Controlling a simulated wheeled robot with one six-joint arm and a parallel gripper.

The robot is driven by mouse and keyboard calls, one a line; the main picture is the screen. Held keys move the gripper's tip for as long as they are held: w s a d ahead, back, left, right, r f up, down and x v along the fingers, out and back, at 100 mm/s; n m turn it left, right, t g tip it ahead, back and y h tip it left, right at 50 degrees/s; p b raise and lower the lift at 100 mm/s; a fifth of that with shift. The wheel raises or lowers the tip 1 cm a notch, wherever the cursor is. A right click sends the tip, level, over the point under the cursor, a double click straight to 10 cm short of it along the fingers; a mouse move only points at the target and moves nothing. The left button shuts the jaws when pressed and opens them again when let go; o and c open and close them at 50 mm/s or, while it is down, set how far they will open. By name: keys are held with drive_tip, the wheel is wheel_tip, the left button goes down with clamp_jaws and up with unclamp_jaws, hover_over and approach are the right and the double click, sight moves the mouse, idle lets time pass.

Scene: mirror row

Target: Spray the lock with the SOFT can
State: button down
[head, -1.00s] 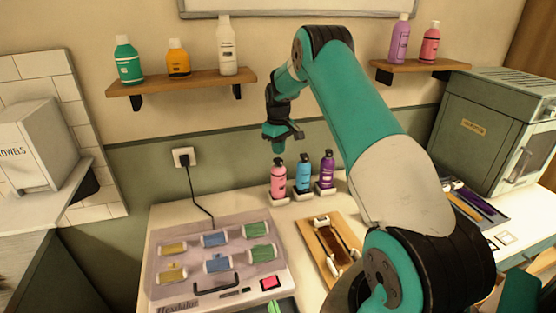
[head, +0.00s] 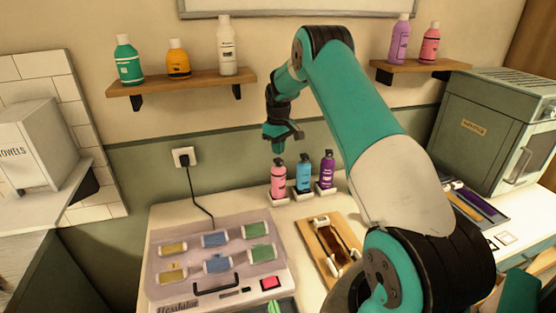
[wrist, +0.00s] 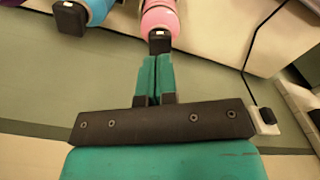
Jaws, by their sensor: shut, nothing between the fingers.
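Three spray cans with black tops stand upright in a row against the wall: pink (head: 278,180), blue (head: 304,176) and purple (head: 327,172). Their labels are too small to read, so I cannot tell which is SOFT. A brown lock of hair (head: 331,244) lies on a wooden board (head: 312,233) in front of them. My gripper (head: 278,148) points down just above the pink can, shut and empty. In the wrist view, my shut fingers (wrist: 154,66) are near the black top of the pink can (wrist: 160,20); the blue can (wrist: 98,10) is beside it.
A case with several coloured rollers (head: 160,235) stands at the left of the table, its cord running to a wall socket (head: 185,157). A grey-green cabinet (head: 475,128) stands at the right. Shelves with bottles (head: 185,84) hang on the wall.

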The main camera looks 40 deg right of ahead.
sight(278, 159)
drive_tip(key=shift+f+b, duration=0.75)
drive_tip(key=shift+f, duration=0.6)
idle(0.3)
drive_tip(key=shift+r, duration=0.15)
drive_tip(key=shift+r+p, duration=2.3)
drive_tip(key=shift+r, duration=1.15)
drive_tip(key=shift+f, duration=0.1)
